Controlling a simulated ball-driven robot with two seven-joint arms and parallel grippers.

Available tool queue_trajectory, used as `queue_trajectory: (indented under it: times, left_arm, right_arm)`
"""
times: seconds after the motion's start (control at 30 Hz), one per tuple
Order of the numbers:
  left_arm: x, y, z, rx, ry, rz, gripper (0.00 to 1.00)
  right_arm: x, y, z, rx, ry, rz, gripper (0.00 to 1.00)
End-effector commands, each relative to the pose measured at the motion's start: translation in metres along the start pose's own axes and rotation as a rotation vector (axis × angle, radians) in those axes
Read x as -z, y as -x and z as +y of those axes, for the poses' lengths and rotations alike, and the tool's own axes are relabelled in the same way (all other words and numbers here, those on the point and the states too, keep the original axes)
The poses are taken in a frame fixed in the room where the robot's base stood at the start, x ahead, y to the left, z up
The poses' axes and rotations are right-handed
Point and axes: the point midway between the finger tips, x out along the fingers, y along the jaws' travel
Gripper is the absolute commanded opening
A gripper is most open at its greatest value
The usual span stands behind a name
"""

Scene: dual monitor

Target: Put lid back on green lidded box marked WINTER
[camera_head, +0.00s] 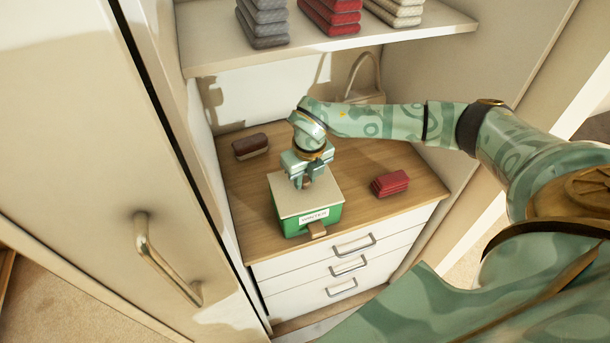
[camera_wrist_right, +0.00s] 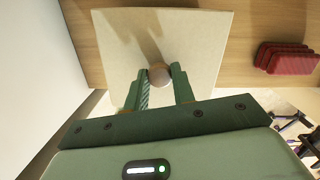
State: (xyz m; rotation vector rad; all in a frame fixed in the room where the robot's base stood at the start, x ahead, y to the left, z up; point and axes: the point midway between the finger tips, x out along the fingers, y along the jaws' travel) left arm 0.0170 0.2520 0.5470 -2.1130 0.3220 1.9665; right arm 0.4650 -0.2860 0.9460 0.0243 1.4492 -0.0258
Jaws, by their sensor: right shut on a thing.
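The green box (camera_head: 291,226) with the white WINTER label stands on the wooden top of the drawer unit in the head view. Its pale beige lid (camera_head: 288,205) lies over the top of the box; the head view shows no clear gap between them. My right gripper (camera_head: 307,184) is above the lid and shut on its round brown knob. The wrist view shows the two fingers (camera_wrist_right: 160,88) on either side of the knob (camera_wrist_right: 159,74), with the flat lid (camera_wrist_right: 112,40) behind. The inside of the box is hidden. My left gripper is not in view.
A folded red stack (camera_head: 390,183) lies right of the box, and a dark brown item (camera_head: 250,146) lies behind it to the left. A handbag (camera_head: 366,88) stands at the back. A shelf (camera_head: 420,30) with folded stacks hangs above. A cabinet door (camera_head: 90,130) stands at left.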

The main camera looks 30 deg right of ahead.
Motion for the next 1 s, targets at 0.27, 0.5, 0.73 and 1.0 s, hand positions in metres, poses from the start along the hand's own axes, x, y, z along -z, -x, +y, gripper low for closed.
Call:
queue_trajectory:
  times: [0.27, 0.5, 0.73, 1.0]
  left_arm:
    - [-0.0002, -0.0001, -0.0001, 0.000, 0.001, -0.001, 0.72]
    - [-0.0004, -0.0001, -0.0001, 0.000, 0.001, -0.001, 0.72]
    - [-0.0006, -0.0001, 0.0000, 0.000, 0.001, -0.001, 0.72]
    - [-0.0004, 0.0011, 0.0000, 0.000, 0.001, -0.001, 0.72]
  right_arm:
    - [0.0000, 0.0000, 0.0001, 0.000, 0.000, 0.000, 0.02]
    - [0.0000, 0.0000, 0.0001, 0.000, 0.000, 0.000, 0.51]
    - [0.0001, -0.0001, 0.0000, 0.000, 0.000, 0.000, 0.72]
    - [-0.0001, 0.0013, 0.0000, 0.000, 0.000, 0.000, 0.72]
